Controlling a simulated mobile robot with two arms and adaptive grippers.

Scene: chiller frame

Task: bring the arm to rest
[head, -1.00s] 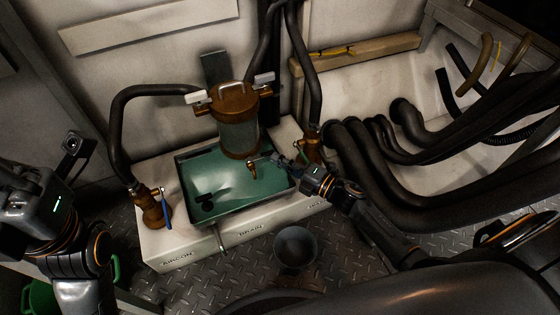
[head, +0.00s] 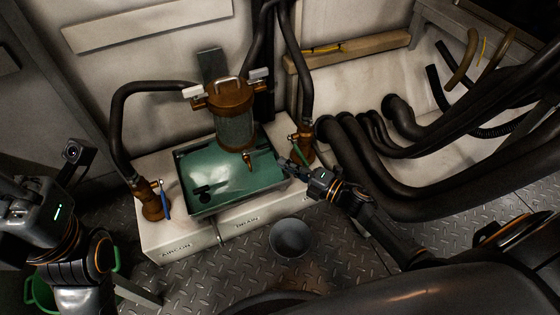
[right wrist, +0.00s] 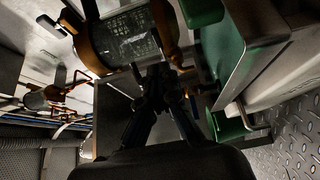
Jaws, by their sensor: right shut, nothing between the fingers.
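My right gripper (head: 284,163) is shut and empty. It is over the right edge of the green tray (head: 207,206), beside the right brass valve (head: 301,148). In the right wrist view its fingers (right wrist: 158,76) meet, with nothing held. The bronze strainer with a glass body (head: 236,130) stands behind the tray and fills the upper left of the right wrist view (right wrist: 128,38). A small brass tap (head: 248,160) under it is left of the gripper, apart from it. My left arm is at the left edge; its fingers do not show.
A white plinth (head: 192,242) carries the tray. A grey bucket (head: 290,238) stands on the tread-plate floor. The left valve has a blue handle (head: 165,198). Thick black hoses (head: 400,190) crowd the right side. A green bucket (head: 42,291) is at lower left.

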